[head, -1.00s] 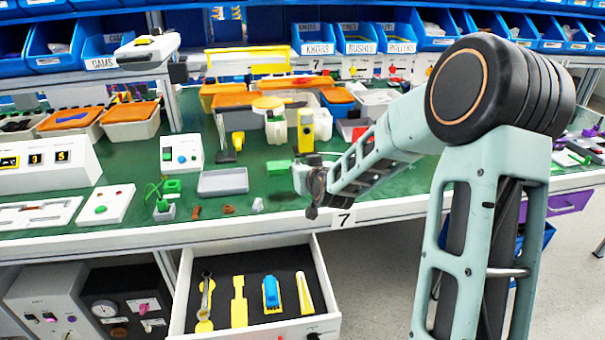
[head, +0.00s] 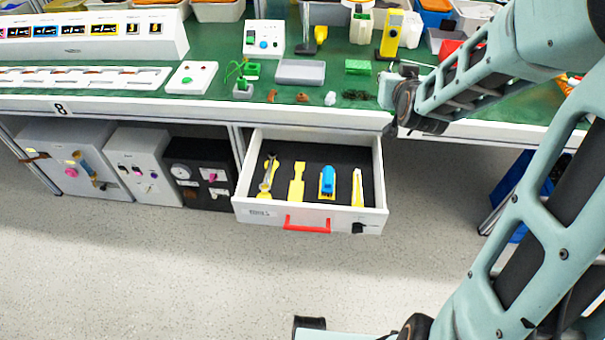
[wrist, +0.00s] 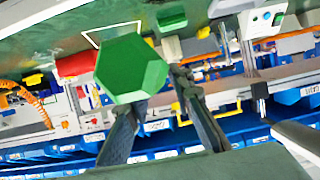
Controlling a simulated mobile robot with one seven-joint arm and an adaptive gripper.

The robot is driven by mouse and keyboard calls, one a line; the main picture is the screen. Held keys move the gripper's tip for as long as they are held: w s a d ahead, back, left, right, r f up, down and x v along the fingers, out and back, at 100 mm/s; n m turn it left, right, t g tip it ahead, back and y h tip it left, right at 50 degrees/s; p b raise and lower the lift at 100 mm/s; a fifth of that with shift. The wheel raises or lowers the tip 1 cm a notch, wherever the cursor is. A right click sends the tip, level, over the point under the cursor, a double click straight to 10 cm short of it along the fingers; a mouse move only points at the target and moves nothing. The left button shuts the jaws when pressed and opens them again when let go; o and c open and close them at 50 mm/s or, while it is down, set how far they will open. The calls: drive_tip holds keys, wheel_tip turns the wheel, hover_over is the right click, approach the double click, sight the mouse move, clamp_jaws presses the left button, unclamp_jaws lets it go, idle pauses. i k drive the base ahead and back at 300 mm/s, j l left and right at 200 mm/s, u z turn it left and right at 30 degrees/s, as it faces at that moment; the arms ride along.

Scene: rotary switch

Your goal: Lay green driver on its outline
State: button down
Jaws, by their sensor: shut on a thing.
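In the wrist view, the green driver (wrist: 131,68) shows as a green six-sided handle end close to the camera. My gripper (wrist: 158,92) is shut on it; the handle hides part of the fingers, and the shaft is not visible. In the head view my gripper (head: 389,90) is above the bench's front edge, above and right of the open drawer (head: 310,214). The driver cannot be made out there. In the drawer, a bare yellow outline (head: 296,183) lies between a wrench (head: 268,172) and a blue tool (head: 328,180). Another yellow shape (head: 357,188) lies at the right.
The drawer has a red handle (head: 307,224) and a black knob on its front. A grey tray (head: 301,72), a green block (head: 357,66) and small loose pieces are on the green bench. The floor before the drawer is clear.

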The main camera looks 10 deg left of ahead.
sight(296, 191)
drive_tip(key=j+z, duration=0.2)
drive_tip(key=j, duration=0.2)
drive_tip(key=k+j+z, duration=0.1)
drive_tip(key=j+z, duration=0.15)
drive_tip(key=j, duration=0.15)
drive_tip(key=k+j+z, duration=0.2)
drive_tip(key=j, duration=0.2)
drive_tip(key=j+z, duration=0.25)
drive_tip(key=k+j+z, duration=0.2)
drive_tip(key=j, duration=0.25)
